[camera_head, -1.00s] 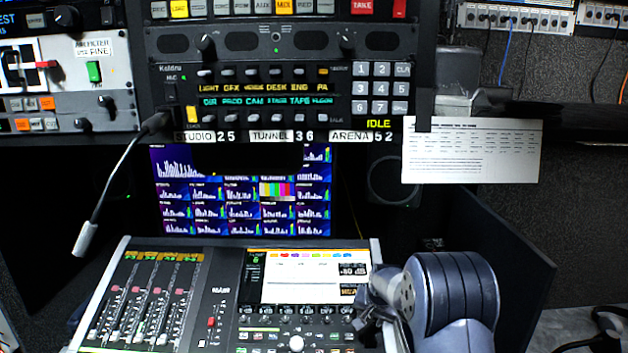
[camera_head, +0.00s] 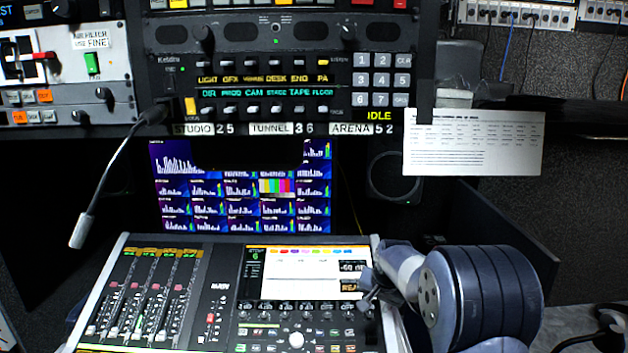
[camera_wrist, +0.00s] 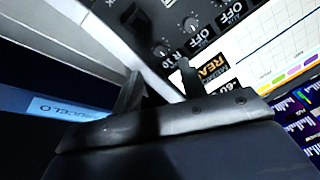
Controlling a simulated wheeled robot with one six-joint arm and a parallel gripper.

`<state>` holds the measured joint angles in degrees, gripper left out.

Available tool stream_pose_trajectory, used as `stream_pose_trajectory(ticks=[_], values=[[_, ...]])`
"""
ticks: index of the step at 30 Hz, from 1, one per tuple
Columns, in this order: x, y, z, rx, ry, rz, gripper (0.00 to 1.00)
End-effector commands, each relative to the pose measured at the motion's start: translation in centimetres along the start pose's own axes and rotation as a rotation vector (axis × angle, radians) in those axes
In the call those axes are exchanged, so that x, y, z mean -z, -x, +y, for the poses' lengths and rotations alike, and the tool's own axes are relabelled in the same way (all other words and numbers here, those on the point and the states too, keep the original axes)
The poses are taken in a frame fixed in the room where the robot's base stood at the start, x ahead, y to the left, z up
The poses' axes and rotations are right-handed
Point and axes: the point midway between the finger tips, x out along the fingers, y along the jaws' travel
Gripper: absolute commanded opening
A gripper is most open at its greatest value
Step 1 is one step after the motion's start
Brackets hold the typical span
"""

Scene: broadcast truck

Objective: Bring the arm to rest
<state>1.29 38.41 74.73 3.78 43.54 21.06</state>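My arm comes in from the lower right in the head view, with its large dark rounded joint nearest the camera. My gripper (camera_head: 368,288) is small and dark there, at the right edge of the mixing console (camera_head: 222,262), partly hidden by my wrist. In the wrist view my gripper (camera_wrist: 160,76) shows two dark fingers standing apart, with nothing between them. Beyond the fingertips lie the console's pale edge, some knobs and OFF labels, and part of its lit screen. I cannot tell how far the fingertips are from the console surface.
An intercom panel (camera_head: 280,75) reading IDLE is above a monitor wall (camera_head: 240,188). A gooseneck microphone (camera_head: 110,180) hangs at left. A white printed sheet (camera_head: 474,142) hangs at right above a dark side panel (camera_head: 500,230). A chair (camera_head: 605,325) stands at lower right.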

Motion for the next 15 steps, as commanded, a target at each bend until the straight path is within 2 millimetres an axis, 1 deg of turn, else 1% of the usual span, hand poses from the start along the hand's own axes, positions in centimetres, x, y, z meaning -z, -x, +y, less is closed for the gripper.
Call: stream_pose_trajectory(ticks=[3,13,15], values=[[0.0,-2.0,-0.1,0.000,0.000,-0.002,0.40],[0.0,-7.3,0.0,0.000,0.000,-0.002,0.40],[0.2,-7.0,-0.1,0.001,0.049,0.000,0.40]])
